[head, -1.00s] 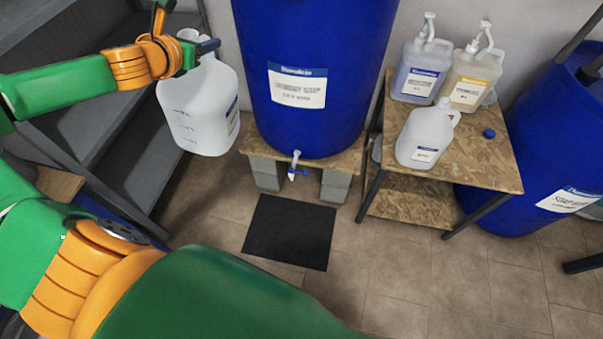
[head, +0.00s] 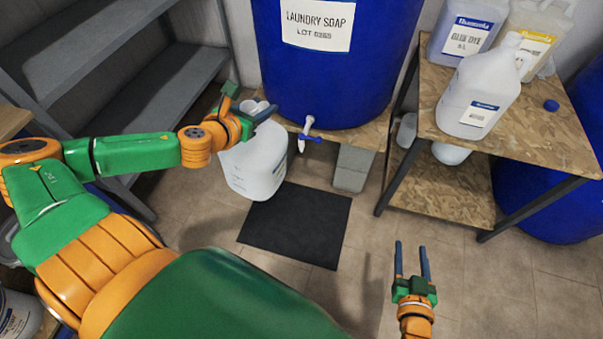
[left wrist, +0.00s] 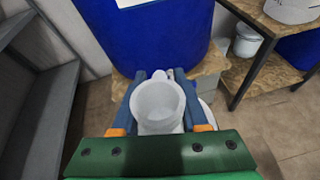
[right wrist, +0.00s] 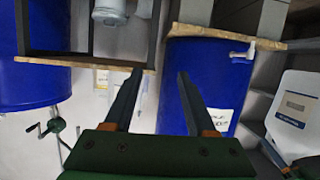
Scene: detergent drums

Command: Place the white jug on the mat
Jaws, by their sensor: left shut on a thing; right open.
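The white jug (head: 252,165) hangs upright from my left gripper (head: 256,108), beside the blue drum's tap. In the head view its base overlaps the back left corner of the black mat (head: 305,230); I cannot tell its exact height. In the left wrist view my left gripper (left wrist: 160,78) is shut around the top of the jug (left wrist: 158,105). The jug's labelled side also shows at the right of the right wrist view (right wrist: 300,115). My right gripper (head: 411,248) is open and empty, right of the mat; its spread fingers show in the right wrist view (right wrist: 160,78).
A blue laundry soap drum (head: 325,80) with a tap (head: 306,133) stands behind the mat. Grey shelves (head: 150,95) stand at left. The floor right of the mat is clear.

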